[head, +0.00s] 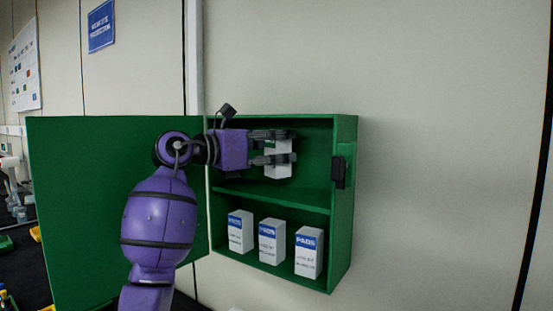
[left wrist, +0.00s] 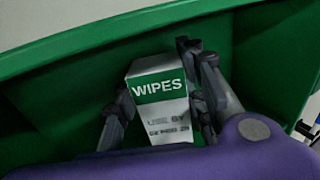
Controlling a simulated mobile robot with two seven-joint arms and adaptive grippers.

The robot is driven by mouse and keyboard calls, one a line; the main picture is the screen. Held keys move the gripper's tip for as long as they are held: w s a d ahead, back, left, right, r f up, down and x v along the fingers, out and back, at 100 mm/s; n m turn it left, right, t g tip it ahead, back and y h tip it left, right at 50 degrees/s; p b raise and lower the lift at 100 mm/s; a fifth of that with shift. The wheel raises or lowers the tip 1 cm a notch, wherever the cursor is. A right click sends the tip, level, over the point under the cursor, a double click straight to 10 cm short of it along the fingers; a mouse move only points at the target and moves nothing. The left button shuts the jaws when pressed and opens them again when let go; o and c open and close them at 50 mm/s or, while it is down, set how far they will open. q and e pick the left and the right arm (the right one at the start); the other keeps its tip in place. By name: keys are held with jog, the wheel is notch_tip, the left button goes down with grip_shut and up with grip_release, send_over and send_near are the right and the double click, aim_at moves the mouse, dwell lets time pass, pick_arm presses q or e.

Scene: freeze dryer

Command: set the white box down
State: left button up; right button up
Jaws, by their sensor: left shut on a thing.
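The white box (head: 279,170) is between the fingers of my left gripper (head: 277,148) in the head view, inside the upper compartment of the green cabinet (head: 346,210). In the left wrist view the box (left wrist: 158,98) has a green band reading "WIPES" and "USE BY" print below. The fingers of my left gripper (left wrist: 158,100) are on both sides of it, shut on it. The box looks near the middle shelf (head: 300,200); I cannot tell whether it touches the shelf. My right gripper is not in view.
Several white boxes with blue "PADS" labels, such as the right one (head: 309,252), stand in the lower compartment. The cabinet door (head: 85,200) is open to the left. A dark latch (head: 339,172) is on the right side wall. The upper shelf is otherwise clear where visible.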

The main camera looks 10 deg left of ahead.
aim_at(280, 171)
pick_arm(q)
jog(key=shift+s+a+f, duration=0.1)
jog(key=shift+f, duration=1.45)
jog(key=shift+f, duration=0.2)
jog(key=o, duration=1.2)
jog(key=shift+c, duration=0.2)
jog(key=shift+r, duration=0.2)
